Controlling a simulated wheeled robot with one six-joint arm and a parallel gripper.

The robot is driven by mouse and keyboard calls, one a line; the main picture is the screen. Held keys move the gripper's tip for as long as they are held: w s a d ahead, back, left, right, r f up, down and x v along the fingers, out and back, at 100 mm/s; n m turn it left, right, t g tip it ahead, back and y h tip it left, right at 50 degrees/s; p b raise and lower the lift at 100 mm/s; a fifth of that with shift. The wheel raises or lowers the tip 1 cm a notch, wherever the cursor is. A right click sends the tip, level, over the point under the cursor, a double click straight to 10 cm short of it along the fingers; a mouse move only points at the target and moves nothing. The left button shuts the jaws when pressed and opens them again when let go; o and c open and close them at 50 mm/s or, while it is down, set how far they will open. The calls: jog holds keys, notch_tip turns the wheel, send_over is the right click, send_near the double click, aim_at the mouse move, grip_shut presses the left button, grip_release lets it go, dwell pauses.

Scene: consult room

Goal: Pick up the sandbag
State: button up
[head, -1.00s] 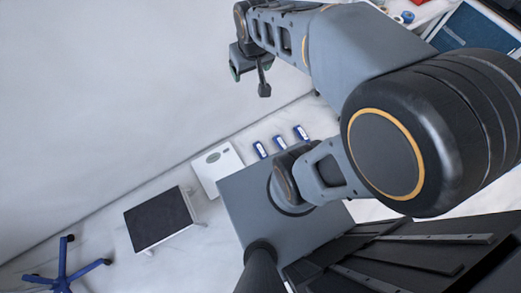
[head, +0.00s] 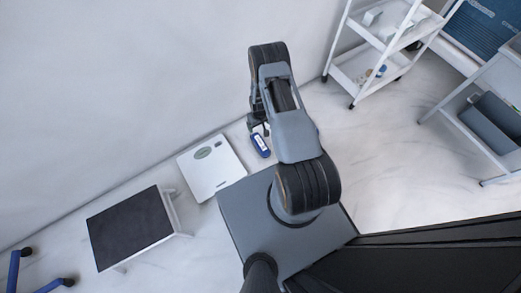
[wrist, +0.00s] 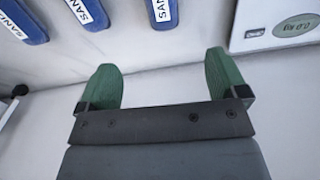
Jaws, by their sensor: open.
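Blue sandbags with white labels lie on the floor by the wall. One sandbag (head: 260,145) shows in the head view, and my arm hides the others there. In the wrist view several line the top edge: one sandbag (wrist: 163,12) straight beyond the jaws, another (wrist: 88,12) to its left, and a third (wrist: 22,20) at the far left. All are cut off by the frame. My gripper (wrist: 163,66) has its two green fingers spread apart with nothing between them. In the head view my gripper (head: 259,127) is by the visible sandbag.
A white scale (head: 212,168) lies left of the sandbags; it also shows in the wrist view (wrist: 262,28). A black-topped step stool (head: 133,228) stands further left, with blue chair legs beyond. A white cart (head: 360,75) stands at upper right. Floor right of my arm is clear.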

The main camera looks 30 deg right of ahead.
jog(key=b, duration=0.4)
send_near(261, 143)
notch_tip(261, 143, down, 5)
jog(key=shift+w+f, duration=0.15)
jog(key=shift+f, duration=0.05)
jog(key=shift+a+f+b, duration=0.1)
jog(key=shift+f+b, duration=1.75)
jog(key=shift+f, duration=1.5)
jog(key=shift+r, duration=0.1)
jog(key=c, duration=1.3)
